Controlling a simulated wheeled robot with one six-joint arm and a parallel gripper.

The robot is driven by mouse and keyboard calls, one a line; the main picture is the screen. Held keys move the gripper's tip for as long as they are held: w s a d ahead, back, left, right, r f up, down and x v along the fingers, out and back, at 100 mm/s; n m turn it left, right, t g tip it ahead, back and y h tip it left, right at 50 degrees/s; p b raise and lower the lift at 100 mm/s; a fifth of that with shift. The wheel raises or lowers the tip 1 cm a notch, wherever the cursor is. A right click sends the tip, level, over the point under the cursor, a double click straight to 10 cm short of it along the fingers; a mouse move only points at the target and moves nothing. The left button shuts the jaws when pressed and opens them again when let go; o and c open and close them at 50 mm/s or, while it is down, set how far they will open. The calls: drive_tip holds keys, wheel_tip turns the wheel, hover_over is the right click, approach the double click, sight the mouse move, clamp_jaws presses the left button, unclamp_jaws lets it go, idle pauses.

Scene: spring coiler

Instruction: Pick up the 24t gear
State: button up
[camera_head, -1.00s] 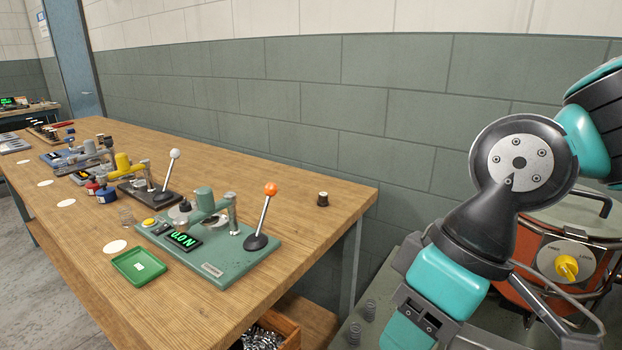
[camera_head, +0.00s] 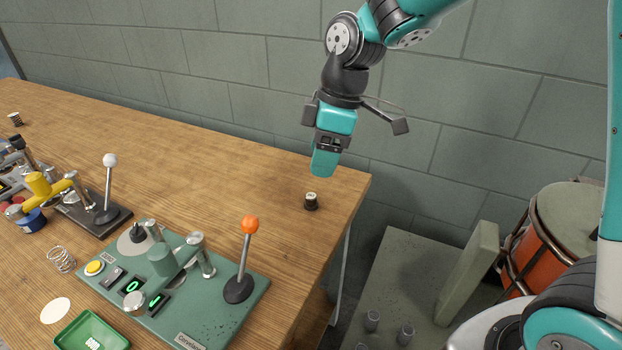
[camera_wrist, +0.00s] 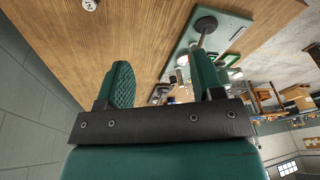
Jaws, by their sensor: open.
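A small dark gear-like piece with a pale top (camera_head: 311,201) stands alone on the wooden table near its right corner. It looks like the 24t gear, but its marking is too small to read. In the wrist view a pale round top (camera_wrist: 89,5) shows at the upper edge, partly cut off. My gripper (camera_head: 323,164) hangs above and slightly behind this piece, apart from it. In the wrist view my gripper (camera_wrist: 163,78) is open, with two green padded fingers apart and nothing held between them.
A green coiler (camera_head: 190,309) with an orange-knobbed lever stands left of the small piece. A green tray (camera_head: 70,338), a loose spring (camera_head: 61,260) and a yellow-armed device (camera_head: 48,187) lie further left. The wall is behind. Table around the piece is clear.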

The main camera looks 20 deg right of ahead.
drive_tip(key=w+d+f+n+h+p, duration=0.1)
drive_tip(key=w+d+n+p, duration=0.2)
drive_tip(key=w, duration=0.3)
drive_tip(key=w+d+f+n+p, duration=0.2)
drive_tip(key=w, duration=0.4)
drive_tip(key=p, duration=0.4)
hover_over(311, 195)
drive_tip(key=d, duration=0.2)
drive_tip(key=f, duration=1.1)
drive_tip(key=shift+s+a+f, duration=0.1)
drive_tip(key=shift+a+f, duration=0.15)
drive_tip(key=f+p, duration=0.1)
drive_tip(key=a+f+p, duration=0.1)
drive_tip(key=f, duration=0.1)
drive_tip(key=f+p, duration=0.1)
drive_tip(key=f, duration=0.1)
drive_tip(key=shift+a, duration=0.25)
drive_tip(key=shift+f, duration=0.45)
drive_tip(key=c, duration=1.1)
drive_tip(key=shift+r, duration=0.1)
